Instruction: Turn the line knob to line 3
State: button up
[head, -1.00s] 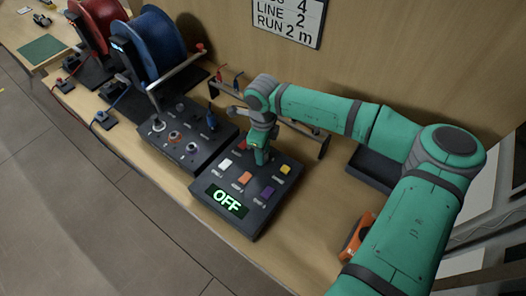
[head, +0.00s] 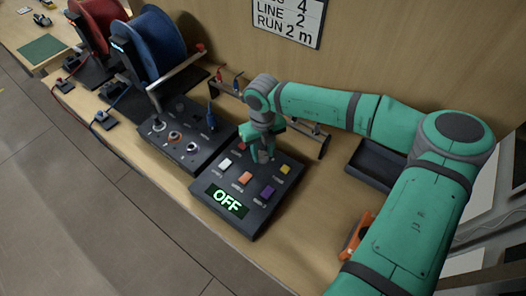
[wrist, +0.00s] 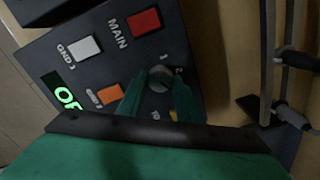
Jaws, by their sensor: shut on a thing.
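The dark control box (head: 231,225) with a lit green OFF display (head: 226,202) stands on the bench in the head view. The line knob (wrist: 158,76) is a grey round knob at the box's far side, with the numbers 1 and 2 printed beside it in the wrist view. My gripper (wrist: 159,88) is shut on it, one green finger on each side; it also shows from above in the head view (head: 263,155). The fingers hide part of the knob and any further numbers, and I cannot tell where its pointer stands.
White (wrist: 85,47), red (wrist: 144,21) and orange (wrist: 111,94) switches sit close to the fingers. A second box (head: 180,158) with jacks stands to the left, near a blue reel (head: 151,45). A wall sign (head: 288,20) shows LINE 2.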

aim_at(262, 155)
jog(key=shift+w+m, duration=0.1)
jog(key=shift+m, duration=0.2)
jog(key=o, duration=1)
jog(key=shift+o, duration=0.2)
notch_tip(262, 155, up, 11)
jog(key=shift+a+f, duration=0.1)
dwell(0.3)
